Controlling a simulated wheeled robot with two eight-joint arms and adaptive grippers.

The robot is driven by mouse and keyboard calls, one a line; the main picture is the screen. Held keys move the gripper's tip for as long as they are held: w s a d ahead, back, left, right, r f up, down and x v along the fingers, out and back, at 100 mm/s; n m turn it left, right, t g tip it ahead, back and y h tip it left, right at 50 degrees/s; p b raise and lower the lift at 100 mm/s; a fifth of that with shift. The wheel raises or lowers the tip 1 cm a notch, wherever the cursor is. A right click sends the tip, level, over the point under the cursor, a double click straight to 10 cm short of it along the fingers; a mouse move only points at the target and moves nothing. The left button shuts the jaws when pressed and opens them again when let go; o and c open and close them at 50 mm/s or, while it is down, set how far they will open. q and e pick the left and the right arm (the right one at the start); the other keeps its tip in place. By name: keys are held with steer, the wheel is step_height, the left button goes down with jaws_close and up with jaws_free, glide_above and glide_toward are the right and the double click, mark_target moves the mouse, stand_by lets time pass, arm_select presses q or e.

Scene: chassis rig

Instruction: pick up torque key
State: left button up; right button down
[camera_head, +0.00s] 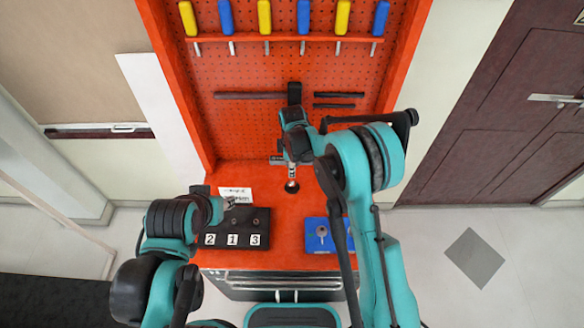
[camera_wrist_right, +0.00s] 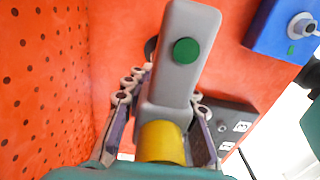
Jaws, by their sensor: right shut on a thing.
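My right gripper (camera_head: 291,166) is above the back middle of the red bench. In the right wrist view its fingers (camera_wrist_right: 162,108) are shut on a grey piece (camera_wrist_right: 184,76) with a green dot and a yellow base, which I take to be the torque key. In the head view only a small light part of it (camera_head: 292,171) shows below the gripper. My left gripper (camera_head: 226,202) is low at the bench's left side, close to a black block; its fingers are too small to tell open or shut.
The black block (camera_head: 259,217) bears labels 2, 1 and 3. A blue block (camera_head: 312,245) with a round metal fitting sits at the front right. A white card (camera_head: 236,193) lies behind the black block. A red pegboard (camera_head: 240,125) with several screwdrivers rises behind the bench (camera_head: 270,257).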

steer(key=shift+r, duration=0.45)
step_height(320, 180, up, 3)
steer(key=shift+f+p, duration=0.1)
steer(key=shift+p, duration=0.25)
steer(key=s+d+r+p, duration=0.1)
steer(key=s+d+r, duration=0.6)
steer(key=d, duration=0.2)
steer(key=shift+d, duration=0.2)
steer(key=shift+r, duration=0.2)
steer(key=shift+w+a+r+p, duration=0.1)
steer(key=shift+a+r+p, duration=0.1)
steer(key=shift+r+p, duration=0.4)
steer(key=shift+w+a+r+p, duration=0.15)
steer(key=shift+r+p, duration=0.2)
steer(key=shift+r, duration=0.35)
steer(key=shift+w+a+r+p, duration=0.1)
steer(key=shift+a+r+p, duration=0.1)
steer(key=shift+r+p, duration=0.4)
